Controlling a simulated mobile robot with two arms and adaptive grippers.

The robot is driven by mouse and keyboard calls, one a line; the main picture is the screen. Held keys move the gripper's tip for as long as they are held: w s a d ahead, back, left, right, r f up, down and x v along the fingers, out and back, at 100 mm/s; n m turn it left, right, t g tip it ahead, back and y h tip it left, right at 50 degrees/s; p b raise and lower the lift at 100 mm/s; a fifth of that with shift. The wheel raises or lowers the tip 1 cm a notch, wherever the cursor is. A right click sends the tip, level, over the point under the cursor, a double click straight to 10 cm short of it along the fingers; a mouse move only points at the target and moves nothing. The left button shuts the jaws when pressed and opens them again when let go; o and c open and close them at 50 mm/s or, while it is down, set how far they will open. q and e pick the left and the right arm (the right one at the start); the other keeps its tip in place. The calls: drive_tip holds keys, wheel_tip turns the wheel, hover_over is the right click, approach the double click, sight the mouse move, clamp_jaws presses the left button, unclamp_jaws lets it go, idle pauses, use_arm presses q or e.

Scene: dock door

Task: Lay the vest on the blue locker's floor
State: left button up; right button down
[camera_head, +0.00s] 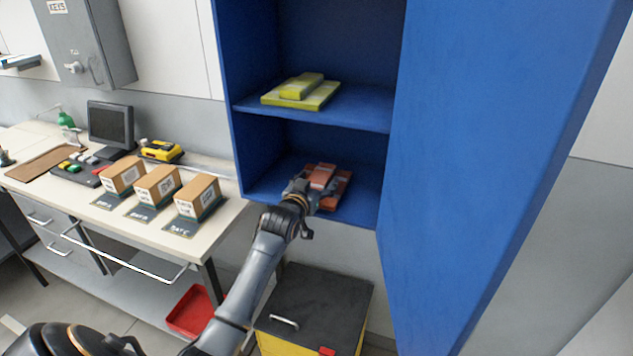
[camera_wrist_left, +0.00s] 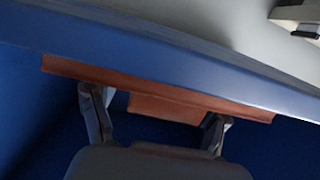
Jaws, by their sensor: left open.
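The folded orange-red vest (camera_head: 339,186), a flat slab with a smaller raised block, lies on the floor of the blue locker (camera_head: 262,186), in the lower compartment. My left gripper (camera_head: 308,190) reaches in at the vest's left front side and hides part of it. In the left wrist view the vest (camera_wrist_left: 240,106) stretches across in front of the open fingers (camera_wrist_left: 155,108), and its smaller block sits between them. Whether the fingers touch it I cannot tell. My right gripper is in neither view.
A yellow-green folded item (camera_head: 318,94) lies on the locker's shelf (camera_head: 365,108), above my left gripper. The large blue door panel (camera_head: 490,150) stands at right. A workbench (camera_head: 62,200) with several boxes is at left. A dark-lidded yellow bin (camera_head: 325,300) and a red tray (camera_head: 190,312) are below.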

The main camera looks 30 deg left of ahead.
use_arm(q)
drive_tip(key=b+v, duration=0.2)
drive_tip(key=v, duration=1)
drive_tip(key=s+d+f+m+g+h, duration=0.1)
drive_tip(key=d+f, duration=0.4)
drive_tip(key=f, duration=0.6)
drive_tip(key=s+d+f+m+g+h, duration=0.1)
drive_tip(key=d+f+m+h, duration=0.1)
drive_tip(key=d+f, duration=0.6)
drive_tip(key=s+d+f+g, duration=0.1)
drive_tip(key=s+f+g, duration=0.3)
drive_tip(key=f, duration=0.8)
drive_tip(key=s+f+g, duration=0.1)
drive_tip(key=s+f, duration=0.6)
drive_tip(key=f, duration=0.6)
drive_tip(key=s+f+g, duration=0.2)
drive_tip(key=s+f, duration=0.4)
drive_tip(key=s, duration=0.5)
drive_tip(key=s+d+f+m+g, duration=0.1)
drive_tip(key=s+f+g, duration=0.2)
drive_tip(key=s+f, duration=0.4)
drive_tip(key=s+d+f+m+g, duration=0.1)
drive_tip(key=s+f, duration=0.5)
drive_tip(key=s, duration=1.1)
drive_tip(key=shift+f+g+h, duration=0.3)
drive_tip(key=shift+f+g, duration=0.1)
drive_tip(key=shift+g, duration=0.5)
drive_tip(key=shift+w, duration=0.1)
